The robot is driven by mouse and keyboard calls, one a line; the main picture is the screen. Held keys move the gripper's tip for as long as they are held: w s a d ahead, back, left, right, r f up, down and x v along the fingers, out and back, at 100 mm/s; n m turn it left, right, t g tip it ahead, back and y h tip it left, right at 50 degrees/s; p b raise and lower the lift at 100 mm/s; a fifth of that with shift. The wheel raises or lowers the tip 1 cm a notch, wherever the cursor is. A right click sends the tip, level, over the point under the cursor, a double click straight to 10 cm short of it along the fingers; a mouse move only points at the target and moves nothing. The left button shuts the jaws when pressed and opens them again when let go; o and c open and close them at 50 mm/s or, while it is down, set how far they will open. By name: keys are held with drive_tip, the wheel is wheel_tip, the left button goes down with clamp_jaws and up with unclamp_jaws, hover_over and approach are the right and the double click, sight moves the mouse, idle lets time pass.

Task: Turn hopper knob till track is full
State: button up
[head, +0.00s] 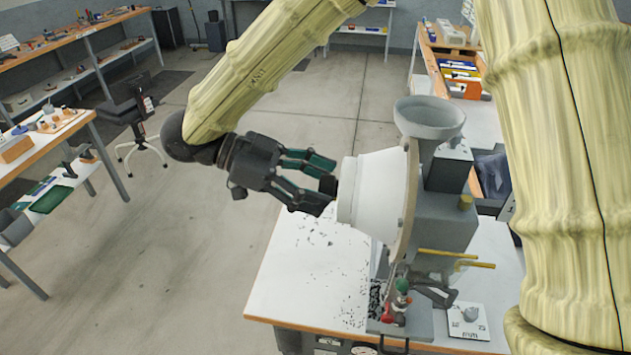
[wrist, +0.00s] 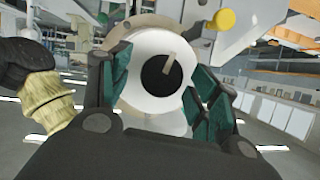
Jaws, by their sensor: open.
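The eyelet press stands on a white-topped bench, with a white drum-shaped hopper (head: 378,190) on its left side. A black round knob (wrist: 158,82) with a beige pointer sits at the hopper's centre in the wrist view; the pointer tilts to the upper right. My gripper (head: 325,186) is open, its green-padded fingers either side of the knob and apart from it as far as I can tell. The wrist view also shows my gripper (wrist: 162,88) facing the hopper. Yellow rods (head: 455,260) show below the hopper; I cannot make out the track or its fill.
A grey funnel (head: 430,118) tops the press. Small dark bits are scattered on the bench (head: 300,285). A small red and green figure-like part (head: 397,300) and a white card (head: 469,321) are near the front. Other benches stand left and behind, with open floor between.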

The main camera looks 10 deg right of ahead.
drive_tip(key=shift+w, duration=0.15)
drive_tip(key=c, duration=1)
drive_tip(key=m+t+h+b, duration=0.1)
drive_tip(key=m+b, duration=0.1)
drive_tip(key=b, duration=0.1)
drive_tip(key=m+t+h+b, duration=0.1)
drive_tip(key=m+b, duration=0.1)
drive_tip(key=m, duration=0.1)
drive_tip(key=shift+a+f+t+b, duration=0.1)
drive_tip(key=shift+f+t+b, duration=0.1)
drive_tip(key=shift+t+b, duration=0.2)
drive_tip(key=shift+r+m, duration=0.1)
drive_tip(key=shift+m, duration=0.2)
drive_tip(key=o, duration=1)
drive_tip(key=shift+s, duration=0.2)
